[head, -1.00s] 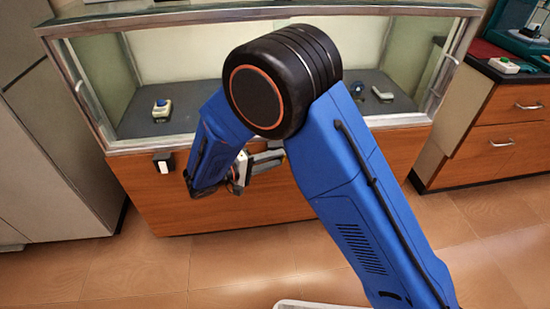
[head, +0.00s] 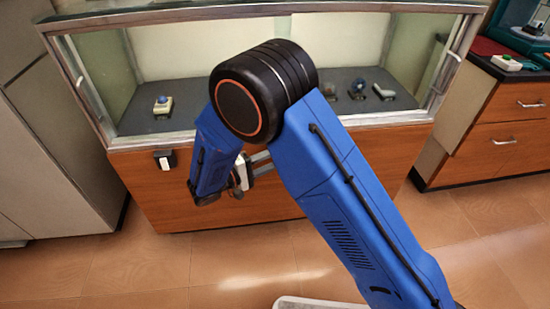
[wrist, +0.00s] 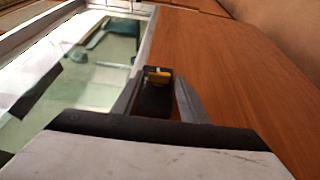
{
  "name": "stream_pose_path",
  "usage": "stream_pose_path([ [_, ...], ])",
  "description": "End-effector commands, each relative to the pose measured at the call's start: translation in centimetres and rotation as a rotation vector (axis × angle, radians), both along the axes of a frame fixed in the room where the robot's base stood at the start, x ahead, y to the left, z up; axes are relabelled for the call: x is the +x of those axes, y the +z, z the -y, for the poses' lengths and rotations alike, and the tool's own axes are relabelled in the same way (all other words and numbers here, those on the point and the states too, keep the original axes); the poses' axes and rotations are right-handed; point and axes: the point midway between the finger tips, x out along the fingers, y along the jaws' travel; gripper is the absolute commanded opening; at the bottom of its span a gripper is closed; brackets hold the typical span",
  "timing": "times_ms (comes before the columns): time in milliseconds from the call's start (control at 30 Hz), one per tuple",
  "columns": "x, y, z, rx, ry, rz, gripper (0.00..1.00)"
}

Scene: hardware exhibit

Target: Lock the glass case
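The glass case (head: 122,146) has a glass top section over a wooden front. A black box with a yellow part (wrist: 158,77) sits on that front beside the glass edge in the wrist view; in the head view my arm seems to hide it. Another small fixture, white on black (head: 165,161), is on the front at the left. My gripper (wrist: 158,90) is open and empty, its two grey fingers on either side of the black box in the picture. I cannot tell whether they touch it. In the head view my gripper (head: 262,164) is partly hidden by my arm and points right along the front.
A wooden drawer cabinet (head: 500,120) stands at the right, a pale cabinet (head: 50,170) at the left. The floor in front is mostly clear; a pale edge (head: 310,303) shows at the bottom.

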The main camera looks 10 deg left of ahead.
Motion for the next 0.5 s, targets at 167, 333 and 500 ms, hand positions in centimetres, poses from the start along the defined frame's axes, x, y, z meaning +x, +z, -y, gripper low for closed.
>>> stream_pose_path([
  [167, 0.0, 0.0, 0.0, 0.001, 0.001, 0.001, 0.47],
  [333, 0.0, 0.1, -0.1, 0.001, 0.001, 0.002, 0.47],
  [500, -0.9, 0.0, -1.3, 0.001, 0.003, 0.002, 0.47],
])
